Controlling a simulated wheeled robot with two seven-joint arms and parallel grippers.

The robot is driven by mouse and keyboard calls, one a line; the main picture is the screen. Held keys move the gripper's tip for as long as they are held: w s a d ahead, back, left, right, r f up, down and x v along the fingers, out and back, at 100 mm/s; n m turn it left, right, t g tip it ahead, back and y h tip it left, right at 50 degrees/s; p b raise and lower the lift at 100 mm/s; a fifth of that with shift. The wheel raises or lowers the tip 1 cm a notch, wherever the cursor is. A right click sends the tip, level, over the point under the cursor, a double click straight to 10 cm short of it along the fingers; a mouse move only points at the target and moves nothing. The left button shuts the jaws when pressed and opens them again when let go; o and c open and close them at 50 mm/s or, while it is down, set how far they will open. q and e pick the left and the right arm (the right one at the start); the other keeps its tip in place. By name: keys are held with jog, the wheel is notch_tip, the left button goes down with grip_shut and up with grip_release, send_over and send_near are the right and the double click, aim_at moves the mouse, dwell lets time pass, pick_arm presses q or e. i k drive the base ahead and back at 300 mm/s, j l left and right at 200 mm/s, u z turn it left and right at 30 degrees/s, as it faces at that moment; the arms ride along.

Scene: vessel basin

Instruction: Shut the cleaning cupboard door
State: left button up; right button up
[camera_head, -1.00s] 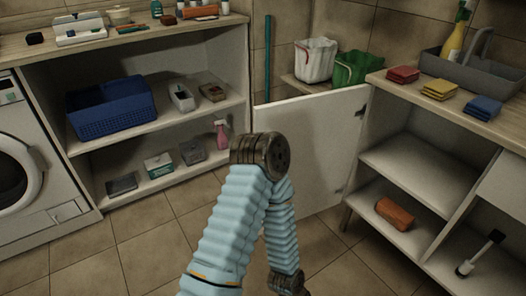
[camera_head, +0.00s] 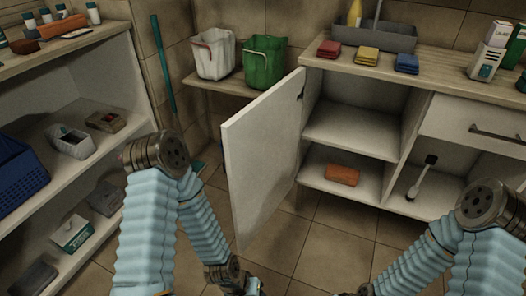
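The cleaning cupboard door (camera_head: 268,155) is a white panel hinged at the left side of the cupboard (camera_head: 352,135). It stands open and swings out toward me. Inside the cupboard an orange-brown block (camera_head: 342,174) lies on the lower shelf, and the upper shelf is bare. My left arm is in the left half of the head view, in front of and left of the door, bending down to the bottom edge. My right arm is at the lower right, in front of the neighbouring compartment. Both grippers' fingertips are not visible, below or at the bottom edge.
A white bucket (camera_head: 215,54) and a green bucket (camera_head: 265,62) stand on a ledge behind the door. Sponges and a grey caddy (camera_head: 375,36) stand on the worktop. A brush (camera_head: 421,178) leans in the right compartment. Open shelving (camera_head: 110,75) stands at left. Floor before the cupboard is clear.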

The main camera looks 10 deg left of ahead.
aim_at(260, 142)
jog(key=i+j+z, duration=0.1)
jog(key=j+z, duration=0.3)
jog(key=j, duration=0.45)
jog(key=j+z, duration=0.45)
jog(key=j, duration=0.4)
jog(key=k+j+z, duration=0.2)
jog(key=j+z, duration=0.2)
jog(key=j, duration=0.45)
jog(key=k+j+z, duration=0.2)
jog(key=k+l+z, duration=0.1)
jog(key=k, duration=0.25)
jog(key=i+j, duration=0.4)
